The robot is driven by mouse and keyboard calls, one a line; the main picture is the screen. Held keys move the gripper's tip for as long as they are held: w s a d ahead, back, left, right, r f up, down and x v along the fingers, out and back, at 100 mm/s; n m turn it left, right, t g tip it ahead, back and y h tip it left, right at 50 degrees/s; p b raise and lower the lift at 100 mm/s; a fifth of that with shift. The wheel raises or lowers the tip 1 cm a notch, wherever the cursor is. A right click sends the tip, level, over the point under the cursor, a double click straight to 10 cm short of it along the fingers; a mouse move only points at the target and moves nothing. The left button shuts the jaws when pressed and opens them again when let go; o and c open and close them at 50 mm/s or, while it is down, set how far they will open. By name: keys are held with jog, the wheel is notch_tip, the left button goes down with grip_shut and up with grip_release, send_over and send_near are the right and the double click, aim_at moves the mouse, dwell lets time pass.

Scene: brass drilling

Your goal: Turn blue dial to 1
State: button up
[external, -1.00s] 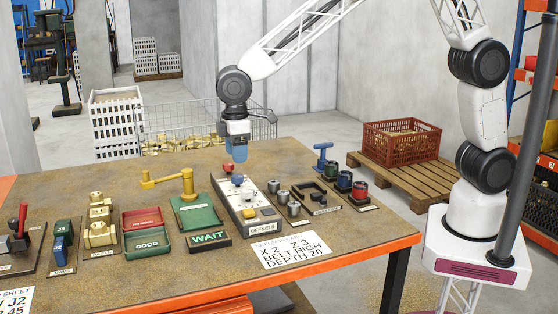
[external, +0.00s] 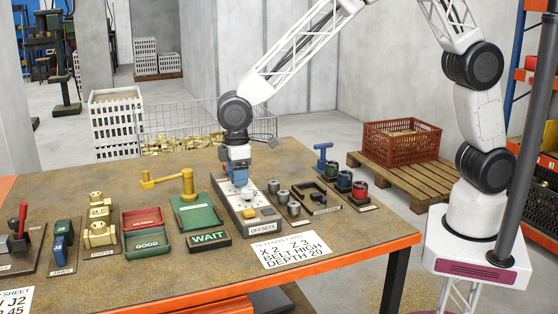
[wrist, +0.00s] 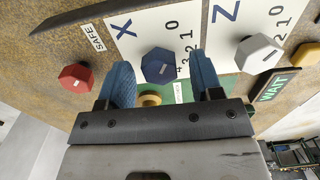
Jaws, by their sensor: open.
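The blue dial (wrist: 158,66) is a faceted knob with a short white mark, set on a white plate (wrist: 128,25) lettered X with a number scale. My gripper (wrist: 161,60) is open, with one blue finger on each side of the dial; I cannot tell whether they touch it. In the external view my gripper (external: 239,183) points down, low over the offsets panel (external: 249,214), and hides the dial.
A red knob (wrist: 75,77) near a SAFE label is left of the dial. A grey dial (wrist: 257,53) by a Z scale is right. Grey cylinders (external: 282,197) stand right of the panel; a green WAIT stand (external: 197,215) is left.

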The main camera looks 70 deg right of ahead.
jog(key=c, duration=0.9)
jog(key=shift+c, duration=0.2)
jog(key=shift+m, duration=2.9)
jog(key=o, duration=0.9)
jog(key=shift+o, duration=0.2)
jog(key=shift+r, duration=0.1)
jog(key=shift+r, duration=3.8)
